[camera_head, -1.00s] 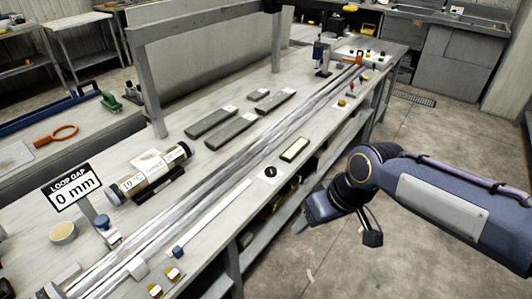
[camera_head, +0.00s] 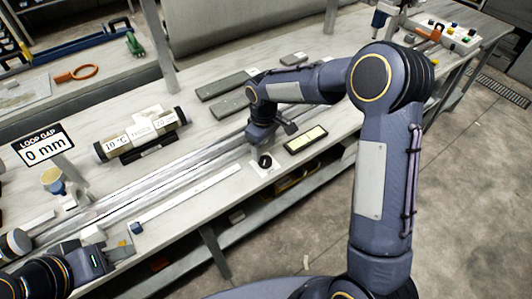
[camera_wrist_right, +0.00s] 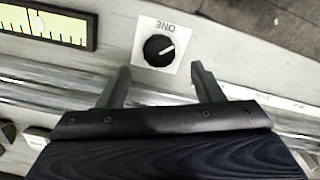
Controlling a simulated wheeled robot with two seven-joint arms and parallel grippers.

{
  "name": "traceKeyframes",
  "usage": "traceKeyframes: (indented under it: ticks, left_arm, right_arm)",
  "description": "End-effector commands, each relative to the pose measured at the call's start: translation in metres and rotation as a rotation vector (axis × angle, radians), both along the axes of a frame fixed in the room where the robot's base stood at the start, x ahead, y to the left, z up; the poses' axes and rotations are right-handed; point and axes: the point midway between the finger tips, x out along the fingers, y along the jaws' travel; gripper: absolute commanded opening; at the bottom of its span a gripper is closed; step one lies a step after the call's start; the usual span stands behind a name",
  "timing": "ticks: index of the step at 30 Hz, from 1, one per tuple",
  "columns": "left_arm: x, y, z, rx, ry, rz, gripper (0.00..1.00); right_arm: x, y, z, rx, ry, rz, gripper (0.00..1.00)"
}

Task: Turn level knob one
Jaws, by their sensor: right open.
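The level knob one is a black round knob (camera_head: 265,161) on a small white plate at the bench's front edge. In the right wrist view the knob (camera_wrist_right: 159,50) shows a white pointer line and the upside-down word ONE. My right gripper (camera_wrist_right: 161,72) is open, its fingers apart, with the knob between and just beyond the tips; no contact shows. In the head view the right gripper (camera_head: 272,138) is above and behind the knob. A yellow-green level gauge (camera_head: 306,139) lies right of it. My left gripper (camera_head: 90,262) is at the lower left; its jaws are unclear.
Long metal rails (camera_head: 150,186) run along the bench behind the knob. A core tube (camera_head: 142,134) and grey slabs (camera_head: 228,83) lie further back. A sign (camera_head: 43,147) reads loop gap 0 mm. A button box (camera_head: 448,36) stands at the far right.

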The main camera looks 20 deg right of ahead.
Motion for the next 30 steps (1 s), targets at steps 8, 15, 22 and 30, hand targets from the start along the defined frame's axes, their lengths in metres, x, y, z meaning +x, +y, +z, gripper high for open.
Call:
traceKeyframes:
  ticks: [8,15,22,30]
  left_arm:
    - [0.0,0.0,0.004,0.0,0.0,0.0,0.36]
    - [0.0,0.0,0.005,0.0,0.0,0.0,0.36]
    - [0.0,0.0,0.005,0.0,0.0,0.0,0.36]
    - [0.0,0.0,0.005,0.0,0.0,0.0,0.36]
  right_arm:
    - [-0.001,-0.001,-0.043,0.0,0.004,-0.001,0.6]
    - [0.0,0.0,-0.054,0.001,0.001,-0.002,0.6]
    - [0.0,-0.001,-0.054,0.001,0.001,-0.002,0.54]
    - [0.0,-0.001,-0.054,0.001,0.0,-0.002,0.18]
